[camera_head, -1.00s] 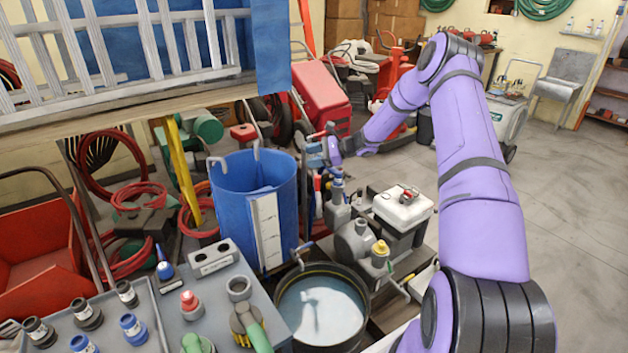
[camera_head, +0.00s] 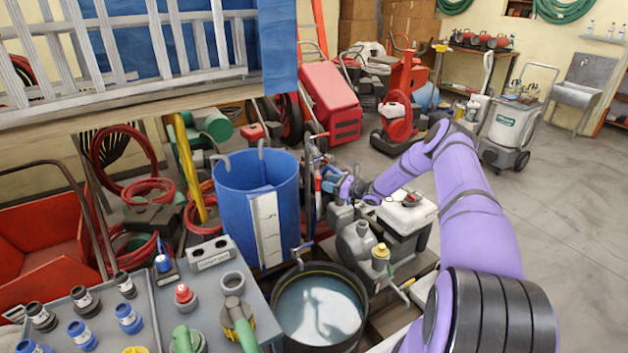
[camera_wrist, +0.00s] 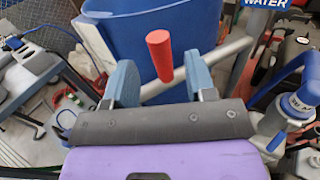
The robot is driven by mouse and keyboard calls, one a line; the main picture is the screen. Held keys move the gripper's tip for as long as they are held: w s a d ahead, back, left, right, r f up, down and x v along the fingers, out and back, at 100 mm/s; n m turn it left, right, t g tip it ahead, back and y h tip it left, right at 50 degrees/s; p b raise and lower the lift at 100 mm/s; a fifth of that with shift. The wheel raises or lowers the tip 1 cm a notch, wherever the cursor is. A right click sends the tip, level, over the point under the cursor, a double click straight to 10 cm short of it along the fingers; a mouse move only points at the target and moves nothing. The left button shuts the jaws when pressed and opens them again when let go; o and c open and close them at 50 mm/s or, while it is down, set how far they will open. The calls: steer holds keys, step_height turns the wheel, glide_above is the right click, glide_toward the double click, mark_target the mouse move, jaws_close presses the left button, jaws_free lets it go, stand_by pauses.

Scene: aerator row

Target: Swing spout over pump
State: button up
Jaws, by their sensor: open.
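My gripper (camera_head: 329,178) is at the right side of the blue barrel (camera_head: 257,200), near its rim. In the wrist view its two blue fingers (camera_wrist: 161,80) are apart. A red handle (camera_wrist: 159,55) stands in line with the gap between them, with no visible grip on it. A grey pipe (camera_wrist: 230,50), perhaps the spout, runs diagonally past the handle, in front of the blue barrel (camera_wrist: 195,22). I cannot tell where the pipe ends. A grey pump-like body with a yellow cap (camera_head: 380,256) stands right of the black tub. I cannot tell which thing is the pump.
The black tub of water (camera_head: 320,305) stands below the barrel. A grey bench with fittings (camera_head: 215,285) is at the front left. A white-lidded box (camera_head: 407,212) and grey jugs (camera_head: 355,242) crowd the space below my arm. Open floor lies at the right.

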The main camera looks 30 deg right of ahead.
mark_target(318, 185)
steer(key=x, duration=0.7)
steer(key=shift+c, duration=0.3)
jaws_close()
steer(key=shift+s+d, duration=0.1)
